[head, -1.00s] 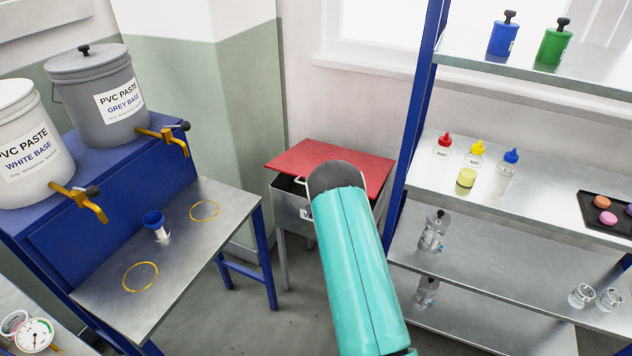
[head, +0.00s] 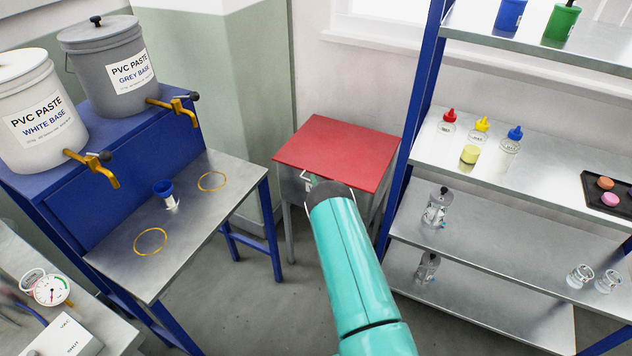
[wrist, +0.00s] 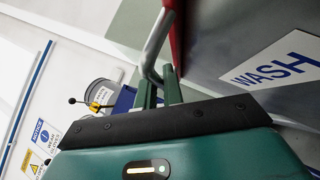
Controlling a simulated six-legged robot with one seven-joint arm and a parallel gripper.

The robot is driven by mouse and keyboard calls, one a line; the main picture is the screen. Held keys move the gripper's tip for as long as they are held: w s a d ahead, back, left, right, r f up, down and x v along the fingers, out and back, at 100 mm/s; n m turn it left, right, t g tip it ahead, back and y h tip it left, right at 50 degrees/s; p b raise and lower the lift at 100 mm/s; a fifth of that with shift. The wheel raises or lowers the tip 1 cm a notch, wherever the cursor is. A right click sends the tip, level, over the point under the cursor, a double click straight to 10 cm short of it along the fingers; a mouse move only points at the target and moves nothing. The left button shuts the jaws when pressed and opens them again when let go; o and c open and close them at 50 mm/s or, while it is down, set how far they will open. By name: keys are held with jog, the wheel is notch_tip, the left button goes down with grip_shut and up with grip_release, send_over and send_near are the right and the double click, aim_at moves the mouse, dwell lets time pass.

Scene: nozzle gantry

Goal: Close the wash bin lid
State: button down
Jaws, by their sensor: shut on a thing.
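The wash bin's red lid (head: 345,152) is in the middle of the head view, lying flat or nearly flat over the grey metal bin (head: 297,190). Whether its front edge touches the rim is hidden by my arm. In the wrist view, the bin wall (wrist: 220,45) with its WASH label (wrist: 275,65) is at the right, and the lid's red edge (wrist: 178,40) shows beside it. My gripper (wrist: 160,92) has its green fingers shut on the bent metal lid handle (wrist: 153,45). In the head view my arm hides most of the gripper.
A blue-framed shelf (head: 510,180) with bottles and jars stands close on the right. A paste bench (head: 185,225) with two buckets and taps stands on the left. Floor (head: 235,310) between them is clear.

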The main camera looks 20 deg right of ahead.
jog(key=shift+f, duration=0.35)
jog(key=c, duration=1.5)
grip_release()
jog(key=shift+w+f, duration=0.1)
jog(key=shift+f, duration=0.1)
jog(key=shift+c, duration=0.2)
jog(key=shift+r, duration=0.2)
jog(key=shift+s+f, duration=0.1)
jog(key=shift+s, duration=0.3)
jog(key=v, duration=1.3)
jog(key=shift+s, duration=0.15)
